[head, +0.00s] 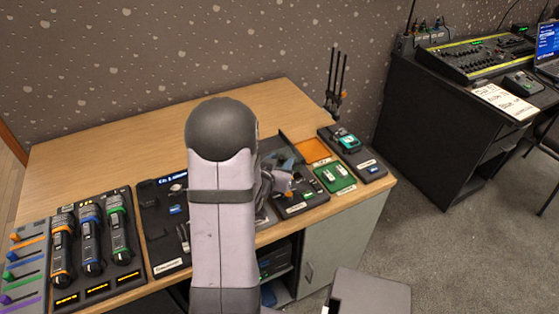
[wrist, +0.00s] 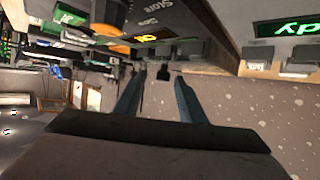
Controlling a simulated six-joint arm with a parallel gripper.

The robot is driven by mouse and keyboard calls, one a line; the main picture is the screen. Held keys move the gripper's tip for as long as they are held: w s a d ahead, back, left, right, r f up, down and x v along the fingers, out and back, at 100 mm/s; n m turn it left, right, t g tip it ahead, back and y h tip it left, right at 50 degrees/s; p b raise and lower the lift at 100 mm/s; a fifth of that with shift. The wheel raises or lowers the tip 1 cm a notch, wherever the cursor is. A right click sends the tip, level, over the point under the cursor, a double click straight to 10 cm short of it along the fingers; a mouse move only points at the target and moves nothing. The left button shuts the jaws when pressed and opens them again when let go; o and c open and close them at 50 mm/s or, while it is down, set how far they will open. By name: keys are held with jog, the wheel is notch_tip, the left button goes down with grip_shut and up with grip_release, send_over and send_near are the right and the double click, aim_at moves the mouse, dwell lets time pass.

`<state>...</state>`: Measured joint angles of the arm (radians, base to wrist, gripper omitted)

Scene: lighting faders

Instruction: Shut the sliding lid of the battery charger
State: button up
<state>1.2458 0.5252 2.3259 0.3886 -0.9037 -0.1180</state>
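My gripper (wrist: 158,88) shows in the wrist view with its two blue-grey fingers apart and nothing clearly between them. In the head view my gripper (head: 282,163) is low over the desk, mostly behind my own arm. A dark unit (head: 298,202) with small parts on it lies just right of my gripper. I cannot tell for sure which unit is the battery charger, and its sliding lid is not clearly seen. In the wrist view a dark panel (wrist: 160,17) with the label "Store" and a yellow display lies beyond the fingers. Contact with any lid cannot be made out.
The wooden desk (head: 130,125) has free room at the back. Several handheld devices (head: 90,240) stand in a dark rack at left, beside colored faders (head: 22,270). At right are an orange tray (head: 312,150), a green tray (head: 336,179) and a dark unit with a teal device (head: 347,141).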

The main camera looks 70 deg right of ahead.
jog(key=p+v, duration=0.1)
jog(key=v, duration=0.5)
jog(key=shift+r, duration=0.2)
jog(key=shift+a+p, duration=0.45)
jog(key=shift+a, duration=0.15)
